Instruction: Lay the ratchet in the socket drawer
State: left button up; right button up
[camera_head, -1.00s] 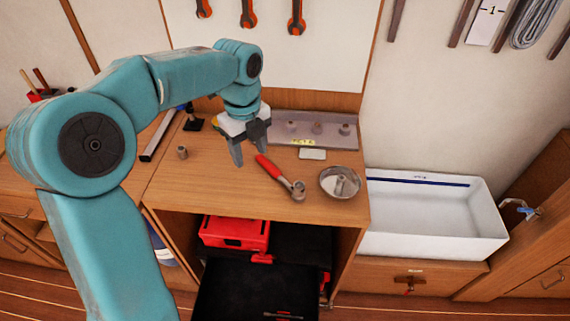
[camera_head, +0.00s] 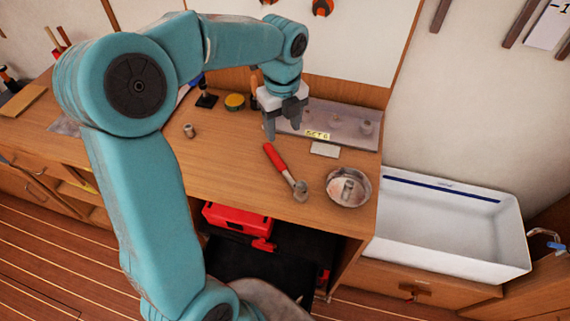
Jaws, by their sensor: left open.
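The ratchet (camera_head: 276,160) lies on the wooden bench top, its red handle toward the back and its metal head toward the front right. My left gripper (camera_head: 283,131) is open and empty, pointing down just behind the handle's end; its exact height above the bench is hard to tell. Below the bench front an open black drawer (camera_head: 240,262) shows, partly hidden by my arm and a grey shape at the bottom edge. I cannot tell what lies in its hidden part. My right gripper is not in view.
A metal dish (camera_head: 348,203) holding a cylindrical part stands right of the ratchet. A grey socket rail (camera_head: 350,140) with a yellow label is at the back. A small socket (camera_head: 189,131) stands left. A red case (camera_head: 236,217) sits under the bench top. A white sink (camera_head: 450,240) is at right.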

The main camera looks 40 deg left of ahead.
pick_arm(q)
send_over(282, 165)
jog(key=f, duration=0.7)
jog(key=shift+w+a+f, duration=0.1)
jog(key=shift+w+a, duration=0.05)
jog(key=shift+w, duration=0.05)
jog(key=f, duration=0.4)
jog(key=shift+s+d+f+p, duration=0.3)
jog(key=shift+s+p, duration=0.05)
jog(key=shift+p, duration=0.05)
jog(key=shift+w+a+f, duration=0.15)
jog(key=shift+f, duration=0.3)
jog(key=shift+r, duration=0.1)
grip_shut()
